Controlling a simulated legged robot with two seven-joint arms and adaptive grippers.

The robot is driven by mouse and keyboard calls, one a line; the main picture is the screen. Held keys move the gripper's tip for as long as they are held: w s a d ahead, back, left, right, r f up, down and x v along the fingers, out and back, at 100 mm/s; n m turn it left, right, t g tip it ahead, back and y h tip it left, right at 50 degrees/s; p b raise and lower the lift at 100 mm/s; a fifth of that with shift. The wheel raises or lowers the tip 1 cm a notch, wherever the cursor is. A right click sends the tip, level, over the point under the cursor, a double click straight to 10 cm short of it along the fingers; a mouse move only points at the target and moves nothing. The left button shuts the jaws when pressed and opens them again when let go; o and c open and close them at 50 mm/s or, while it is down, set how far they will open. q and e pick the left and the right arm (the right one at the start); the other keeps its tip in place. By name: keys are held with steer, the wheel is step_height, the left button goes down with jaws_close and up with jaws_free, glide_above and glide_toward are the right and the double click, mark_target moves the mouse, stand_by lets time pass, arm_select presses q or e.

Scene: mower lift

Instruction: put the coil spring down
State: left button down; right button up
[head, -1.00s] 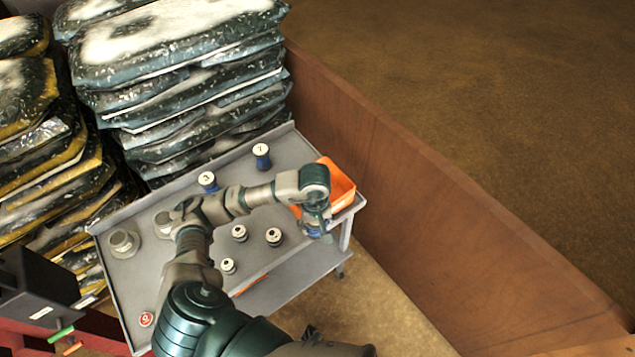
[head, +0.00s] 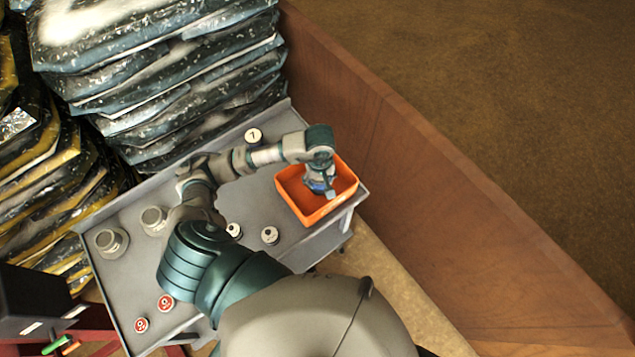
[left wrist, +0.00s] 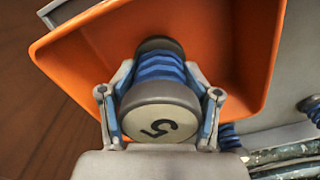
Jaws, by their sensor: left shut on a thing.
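The coil spring (left wrist: 160,68) is blue with dark grey end caps, and the near cap bears a "5". My left gripper (left wrist: 160,92) is shut on it, one finger on each side. In the head view my left gripper (head: 321,187) reaches down over the orange bin (head: 327,213), within its rim. The bin's inside also shows around the spring in the left wrist view (left wrist: 235,50). I cannot tell whether the spring touches the bin floor. In the head view the spring is mostly hidden by the gripper. My right gripper is not in view.
The bin sits at the right end of a grey cart (head: 255,205). Other capped pieces stand on the cart, one marked "7" (head: 254,135). Two red discs (head: 165,303) lie near its front end. Stacked bags (head: 170,80) rise behind, and a brown wall (head: 430,170) runs along the right.

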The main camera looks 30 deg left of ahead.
arm_select(q)
steer(key=f, duration=0.3)
steer(key=shift+w+a+f, duration=0.1)
steer(key=shift+a+f, duration=0.2)
steer(key=shift+a, duration=0.05)
steer(key=shift+a+f, duration=0.15)
steer(key=shift+a, duration=0.35)
steer(key=shift+c, duration=1.1)
jaws_free()
steer(key=shift+a+f, duration=0.1)
steer(key=shift+o, duration=0.2)
steer(key=shift+d, duration=0.35)
steer(key=shift+d+r, duration=0.25)
steer(key=shift+d, duration=0.05)
steer(key=shift+r, duration=0.3)
steer(key=r, duration=1)
steer(key=shift+a+r+b, duration=0.25)
steer(key=shift+b, duration=0.05)
steer(key=shift+d+r, duration=0.15)
steer(key=shift+r, duration=0.2)
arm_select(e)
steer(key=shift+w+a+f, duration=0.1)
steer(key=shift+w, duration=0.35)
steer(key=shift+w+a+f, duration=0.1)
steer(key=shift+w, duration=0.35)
